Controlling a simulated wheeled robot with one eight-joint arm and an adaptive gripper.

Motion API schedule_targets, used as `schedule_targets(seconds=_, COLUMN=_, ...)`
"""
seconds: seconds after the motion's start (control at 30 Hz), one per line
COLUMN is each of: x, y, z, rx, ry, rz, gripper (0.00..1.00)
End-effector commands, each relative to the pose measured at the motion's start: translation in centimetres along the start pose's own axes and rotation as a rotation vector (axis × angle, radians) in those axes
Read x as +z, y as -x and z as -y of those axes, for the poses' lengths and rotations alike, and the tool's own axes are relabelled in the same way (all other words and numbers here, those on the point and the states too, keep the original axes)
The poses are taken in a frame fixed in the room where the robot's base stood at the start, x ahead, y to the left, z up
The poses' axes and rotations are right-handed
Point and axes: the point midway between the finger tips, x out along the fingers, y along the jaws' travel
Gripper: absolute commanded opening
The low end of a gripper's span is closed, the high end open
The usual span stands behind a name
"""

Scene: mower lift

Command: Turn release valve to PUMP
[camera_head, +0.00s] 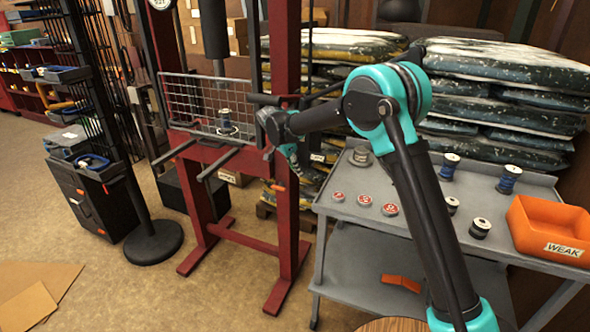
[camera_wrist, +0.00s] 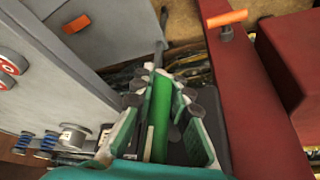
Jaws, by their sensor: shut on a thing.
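The red press frame (camera_head: 287,232) stands left of the grey cart, with an orange handle (camera_head: 277,187) on its right post. In the wrist view this orange handle (camera_wrist: 227,18) looks like a short bar on a stem, apart from my fingers. No PUMP marking is readable, and I cannot confirm which part is the release valve. My gripper (camera_head: 291,158) is beside the right post, above the orange handle. In the wrist view my gripper (camera_wrist: 160,105) is shut on a bright green bar (camera_wrist: 161,118) between its fingers. The bar's far end is hidden.
The grey cart (camera_head: 335,208) bears red-topped discs (camera_head: 365,199), several spools (camera_head: 449,165) and an orange bin (camera_head: 550,230) marked WEAK. Stacked bags (camera_head: 500,90) stand behind. A black stand (camera_head: 154,242) is left of the press. Floor at the front left is mostly clear.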

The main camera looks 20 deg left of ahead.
Motion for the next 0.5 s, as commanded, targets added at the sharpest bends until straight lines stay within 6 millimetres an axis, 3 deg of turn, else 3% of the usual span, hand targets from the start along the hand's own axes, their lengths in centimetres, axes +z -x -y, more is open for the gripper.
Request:
schedule_targets(seconds=0.43, x=-0.27, y=-0.13, z=-0.17, rx=0.01, ry=-0.001, rz=-0.006, gripper=0.0)
schedule_targets(seconds=0.47, x=-0.27, y=-0.13, z=-0.16, rx=0.01, ry=-0.001, rz=-0.006, gripper=0.16)
schedule_targets(seconds=0.5, x=-0.27, y=-0.13, z=-0.16, rx=0.009, ry=-0.001, rz=-0.006, gripper=0.21)
